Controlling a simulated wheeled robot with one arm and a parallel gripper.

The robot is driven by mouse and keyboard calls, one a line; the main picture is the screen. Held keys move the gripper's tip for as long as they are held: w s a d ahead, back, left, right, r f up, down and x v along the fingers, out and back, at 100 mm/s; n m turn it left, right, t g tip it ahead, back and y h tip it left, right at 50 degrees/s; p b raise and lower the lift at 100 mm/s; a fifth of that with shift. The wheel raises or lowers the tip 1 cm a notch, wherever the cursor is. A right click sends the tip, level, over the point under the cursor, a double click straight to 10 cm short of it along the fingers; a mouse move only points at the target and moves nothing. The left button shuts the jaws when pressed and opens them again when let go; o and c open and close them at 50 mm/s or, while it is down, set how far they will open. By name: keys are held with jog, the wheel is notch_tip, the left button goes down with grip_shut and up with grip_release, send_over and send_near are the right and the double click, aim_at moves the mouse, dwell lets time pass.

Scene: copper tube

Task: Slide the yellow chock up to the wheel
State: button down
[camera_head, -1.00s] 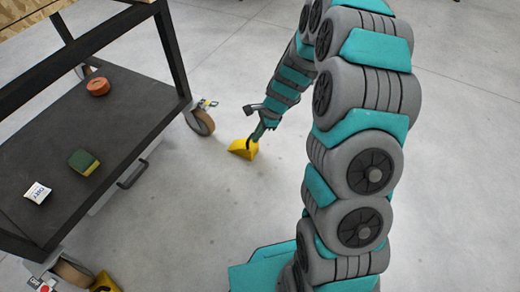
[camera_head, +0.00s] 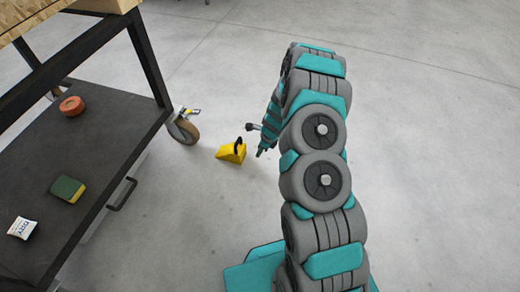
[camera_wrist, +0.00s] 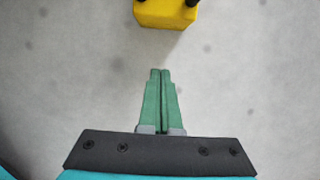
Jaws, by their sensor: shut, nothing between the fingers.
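The yellow chock (camera_head: 231,153) with a black handle sits on the floor, a short gap from the brown caster wheel (camera_head: 184,131) of the cart. In the wrist view the chock (camera_wrist: 166,14) shows at the top edge, partly cut off. My gripper (camera_head: 260,153) is low over the floor to the right of the chock, apart from it. In the wrist view my gripper's green fingers (camera_wrist: 160,72) are shut together with nothing between them, pointing toward the chock across bare floor.
The dark cart shelf (camera_head: 95,140) at left holds an orange-red roll (camera_head: 72,106), a green and yellow sponge (camera_head: 68,189) and a white packet (camera_head: 22,228). A cart handle (camera_head: 122,194) juts out over the floor.

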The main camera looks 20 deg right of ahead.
aim_at(235, 153)
jog(key=b+x, duration=0.1)
jog(key=x, duration=0.4)
jog(key=shift+w+a+f, duration=0.15)
jog(key=shift+w+a, duration=0.65)
jog(key=shift+a, duration=0.3)
jog(key=shift+w+a, duration=0.35)
jog(key=shift+a, duration=0.2)
